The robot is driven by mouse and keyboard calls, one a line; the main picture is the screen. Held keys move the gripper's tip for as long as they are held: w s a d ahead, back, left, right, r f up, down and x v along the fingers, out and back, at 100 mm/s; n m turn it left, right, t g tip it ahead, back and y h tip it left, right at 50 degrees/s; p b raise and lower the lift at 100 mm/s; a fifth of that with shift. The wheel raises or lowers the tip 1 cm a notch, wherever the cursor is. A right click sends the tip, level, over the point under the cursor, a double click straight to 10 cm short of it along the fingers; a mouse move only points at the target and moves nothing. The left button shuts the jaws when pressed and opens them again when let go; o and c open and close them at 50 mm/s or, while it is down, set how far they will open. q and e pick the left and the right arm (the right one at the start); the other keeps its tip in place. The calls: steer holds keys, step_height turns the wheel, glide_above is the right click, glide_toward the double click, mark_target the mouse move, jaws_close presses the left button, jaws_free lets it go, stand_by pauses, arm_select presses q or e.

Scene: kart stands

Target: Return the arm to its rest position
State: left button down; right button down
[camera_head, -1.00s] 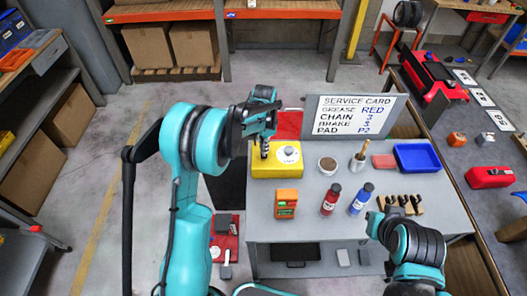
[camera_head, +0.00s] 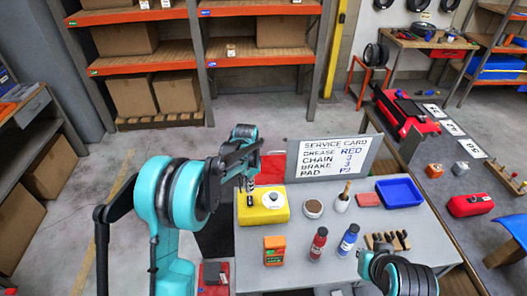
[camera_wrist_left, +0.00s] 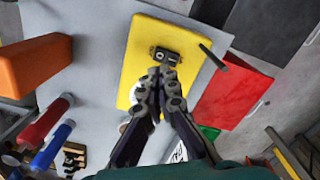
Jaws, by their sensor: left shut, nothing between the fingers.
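My left arm comes in from the left. Its gripper (camera_head: 249,184) is shut and empty, over the back left part of the yellow box (camera_head: 262,216) with a white dial. In the left wrist view the shut fingers (camera_wrist_left: 160,76) point at a small dark metal fitting on the yellow box (camera_wrist_left: 142,38); I cannot tell whether they touch it. My right arm is at the lower right of the head view, near the bench's front right. Its gripper (camera_head: 369,257) is partly hidden, and its jaw opening cannot be made out.
The grey bench (camera_head: 345,222) carries an orange box (camera_head: 274,251), red bottle (camera_head: 318,243), blue bottle (camera_head: 348,240), round tin (camera_head: 313,208), brush pot (camera_head: 342,203) and blue tray (camera_head: 399,192). A service card board (camera_head: 333,158) stands behind. Open floor lies at the back left.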

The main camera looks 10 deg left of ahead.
arm_select(q)
steer(key=s+r+n+t+b, duration=0.4)
steer(key=s+r+b, duration=0.25)
steer(key=s, duration=0.65)
steer(key=s+f+n+t+b, duration=0.3)
steer(key=s+f+n+b, duration=0.1)
steer(key=s, duration=0.9)
steer(key=shift+f+n+b, duration=0.4)
steer(key=shift+f+b, duration=0.5)
steer(key=shift+b, duration=0.05)
steer(key=c, duration=2.3)
jaws_free()
steer(key=shift+a, duration=0.1)
